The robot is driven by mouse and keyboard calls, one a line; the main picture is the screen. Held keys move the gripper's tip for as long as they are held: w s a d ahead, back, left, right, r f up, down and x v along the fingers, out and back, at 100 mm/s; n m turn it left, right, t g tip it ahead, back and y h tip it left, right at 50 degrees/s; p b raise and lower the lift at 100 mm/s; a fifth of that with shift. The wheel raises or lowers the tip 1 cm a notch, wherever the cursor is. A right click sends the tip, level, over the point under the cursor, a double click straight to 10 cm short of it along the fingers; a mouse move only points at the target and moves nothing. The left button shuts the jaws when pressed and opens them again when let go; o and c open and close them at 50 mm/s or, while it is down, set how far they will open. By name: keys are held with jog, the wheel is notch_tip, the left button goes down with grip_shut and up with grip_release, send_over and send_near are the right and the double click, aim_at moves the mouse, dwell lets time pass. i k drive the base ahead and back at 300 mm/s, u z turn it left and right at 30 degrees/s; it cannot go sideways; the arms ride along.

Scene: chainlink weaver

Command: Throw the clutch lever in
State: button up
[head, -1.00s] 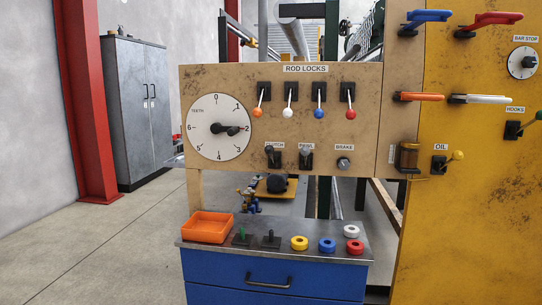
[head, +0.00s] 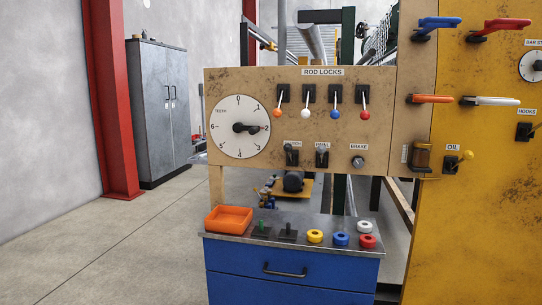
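The clutch lever (head: 291,156) is a short dark lever with a grey knob, in a black slot plate low on the tan control panel (head: 345,128). Its knob points up and covers part of its label. A similar dark lever (head: 322,155) stands just right of it, its label hard to read. The brake knob (head: 358,162) is right of that. My gripper is not in view.
Above are rod-lock levers with orange (head: 280,114), white, blue and red knobs. A dial (head: 239,127) is at left. Below, a blue cabinet (head: 290,269) bears an orange tray (head: 228,220) and several coloured rings. Open floor (head: 120,250) lies to the left.

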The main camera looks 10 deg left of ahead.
aim_at(287, 147)
jog(key=u, duration=0.5)
jog(key=k, duration=1.1)
jog(key=u, duration=1.1)
jog(key=i, duration=1.55)
jog(key=z, duration=1.05)
jog(key=i, duration=0.6)
jog(key=z, duration=0.7)
